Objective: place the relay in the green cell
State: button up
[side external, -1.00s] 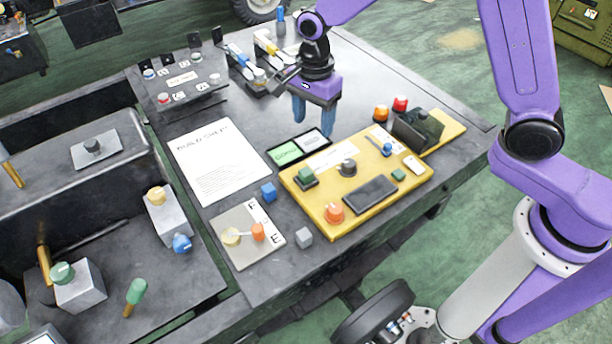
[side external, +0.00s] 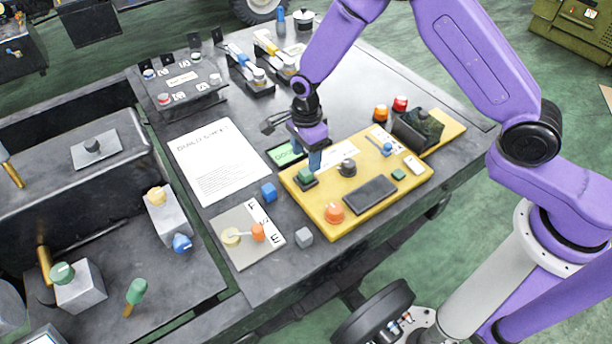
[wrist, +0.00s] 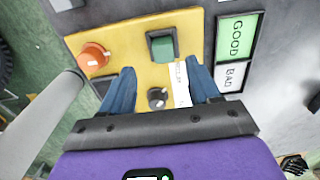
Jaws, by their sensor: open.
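The likely relay is a green block in a black socket (wrist: 162,47), on the left part of the yellow board (side external: 330,190); the block also shows in the side view (side external: 305,174). My gripper (wrist: 163,76) is open and empty, pointing down over the board. In the wrist view the block lies just beyond the fingertips, between their lines. In the side view the blue fingers stand right by the block; whether they touch it I cannot tell. The green cell (wrist: 236,38), marked GOOD, is empty beside a white BAD cell (wrist: 231,77). My gripper partly hides the cells in the side view.
The board also carries a black knob (side external: 347,168), an orange knob (side external: 334,213) and a dark rectangular pad (side external: 370,194). A build sheet (side external: 219,160) lies farther left.

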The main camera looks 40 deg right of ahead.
aim_at(306, 171)
jog(key=shift+w+d+f, duration=0.1)
jog(key=shift+w+f, duration=0.05)
jog(key=shift+f, duration=1.5)
jog(key=shift+w+d+f, duration=0.1)
jog(key=shift+f, duration=1.55)
grip_shut()
